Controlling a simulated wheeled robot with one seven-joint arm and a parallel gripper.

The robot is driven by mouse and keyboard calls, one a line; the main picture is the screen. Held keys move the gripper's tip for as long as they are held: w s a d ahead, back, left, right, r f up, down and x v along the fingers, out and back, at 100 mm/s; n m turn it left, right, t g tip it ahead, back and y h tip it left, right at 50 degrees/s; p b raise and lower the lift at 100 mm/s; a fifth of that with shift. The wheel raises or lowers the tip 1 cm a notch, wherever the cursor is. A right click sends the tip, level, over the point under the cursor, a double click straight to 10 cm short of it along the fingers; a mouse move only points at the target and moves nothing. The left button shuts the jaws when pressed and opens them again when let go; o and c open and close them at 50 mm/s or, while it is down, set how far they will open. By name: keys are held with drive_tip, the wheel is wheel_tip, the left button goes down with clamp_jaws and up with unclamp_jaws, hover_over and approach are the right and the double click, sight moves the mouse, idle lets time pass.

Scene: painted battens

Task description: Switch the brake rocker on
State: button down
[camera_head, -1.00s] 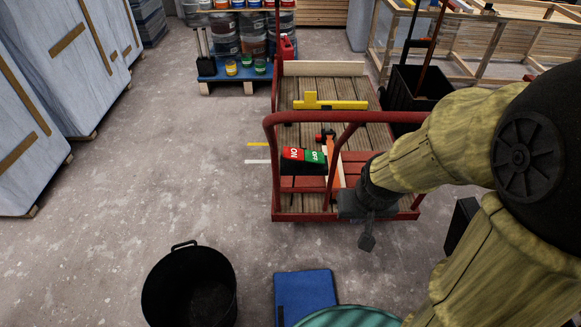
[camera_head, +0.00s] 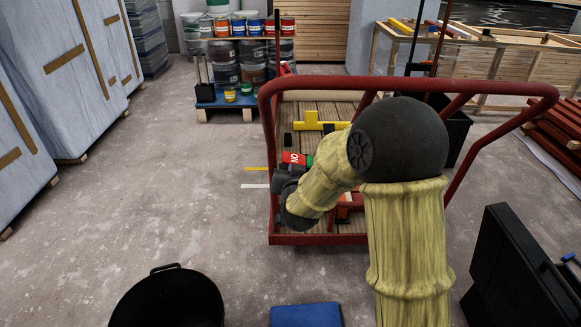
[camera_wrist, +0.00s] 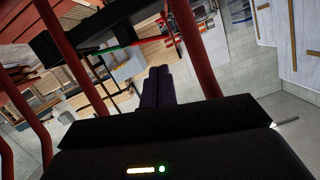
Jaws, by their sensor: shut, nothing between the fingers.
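The brake rocker (camera_head: 294,158) sits on the cart, with a red half marked ON and a green half beside it. My arm covers most of the green half in the head view. I cannot tell which half is pressed down. My gripper (camera_wrist: 158,86) is shut and empty, its dark fingers together in the wrist view. In the head view its dark body is just left of and in front of the red half, partly behind my wrist. I cannot tell whether it touches the rocker.
The red-railed cart (camera_head: 320,239) has a curved handle arching over the near side, around my arm. A yellow tool (camera_head: 318,122) lies on its deck. A black bucket (camera_head: 170,300) and a black case (camera_head: 520,265) stand nearer. Open floor lies left of the cart.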

sight(286, 161)
drive_tip(key=shift+w+a, duration=0.1)
idle(0.3)
drive_tip(key=b+x, duration=0.3)
drive_tip(key=x, duration=0.5)
drive_tip(key=shift+w+f+b, duration=0.15)
drive_tip(key=shift+w+b, duration=0.15)
drive_tip(key=shift+w, duration=0.7)
drive_tip(key=p, duration=0.1)
drive_tip(key=n+p, duration=0.1)
drive_tip(key=p, duration=0.1)
drive_tip(key=shift+a+f+h, duration=0.15)
drive_tip(key=shift+a+h, duration=0.2)
drive_tip(key=shift+h, duration=0.05)
drive_tip(key=n+p, duration=0.1)
drive_tip(key=p, duration=0.1)
drive_tip(key=f+n+p, duration=0.1)
drive_tip(key=p, duration=0.1)
drive_tip(key=shift+a+f+n+h, duration=0.2)
drive_tip(key=shift+a+n+h, duration=0.1)
drive_tip(key=shift+h, duration=0.1)
drive_tip(key=shift+f+n, duration=0.3)
drive_tip(key=shift+f, duration=0.1)
